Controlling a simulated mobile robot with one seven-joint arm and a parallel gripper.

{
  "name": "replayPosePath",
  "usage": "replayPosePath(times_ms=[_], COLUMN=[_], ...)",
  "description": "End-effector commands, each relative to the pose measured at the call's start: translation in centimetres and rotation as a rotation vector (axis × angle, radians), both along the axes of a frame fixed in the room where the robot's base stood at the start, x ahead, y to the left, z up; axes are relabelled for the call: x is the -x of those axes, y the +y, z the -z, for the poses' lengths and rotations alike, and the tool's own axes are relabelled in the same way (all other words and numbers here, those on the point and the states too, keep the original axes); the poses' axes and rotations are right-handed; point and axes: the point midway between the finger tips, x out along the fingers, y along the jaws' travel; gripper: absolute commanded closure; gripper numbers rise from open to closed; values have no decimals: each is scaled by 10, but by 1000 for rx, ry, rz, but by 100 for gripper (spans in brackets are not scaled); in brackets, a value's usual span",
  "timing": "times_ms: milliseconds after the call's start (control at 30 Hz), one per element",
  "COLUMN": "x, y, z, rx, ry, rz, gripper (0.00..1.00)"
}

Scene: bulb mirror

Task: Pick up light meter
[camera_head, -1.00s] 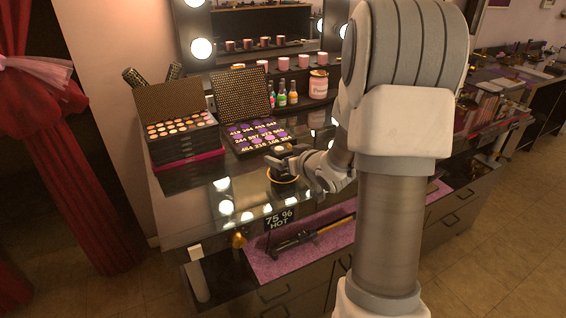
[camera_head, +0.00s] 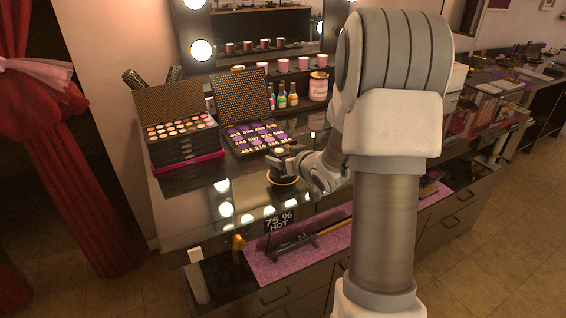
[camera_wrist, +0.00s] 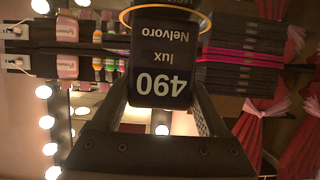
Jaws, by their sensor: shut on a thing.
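The light meter (camera_wrist: 160,58) is a dark block whose face reads "490 lux Nelvoro", upside down in the wrist view. A thin gold ring runs across its far part at the top of that view. My gripper (camera_head: 281,160) has its fingers on both sides of the meter and is shut on it. In the head view the meter (camera_head: 284,181) shows as a small dark round body with a gold rim, under and between the fingers. It is over the glass counter top. I cannot tell whether it still touches the glass.
A stacked eyeshadow case (camera_head: 184,147) and an open palette with numbers (camera_head: 257,137) stand left and behind. Small bottles (camera_head: 287,95), a pink jar (camera_head: 318,86) and a bulb-lit mirror (camera_head: 265,28) are behind. A "75% HOT" sign (camera_head: 279,221) is at the front edge.

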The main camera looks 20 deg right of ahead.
Motion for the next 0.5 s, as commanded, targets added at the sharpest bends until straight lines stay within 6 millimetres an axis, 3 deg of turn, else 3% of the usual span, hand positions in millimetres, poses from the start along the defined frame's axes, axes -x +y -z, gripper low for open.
replayPosePath(times_ms=[267, 500], x=[0, 0], y=[0, -4], z=[-9, -51], rx=[1, 5], ry=[-4, -6], rz=[0, 1], gripper=[98, 98])
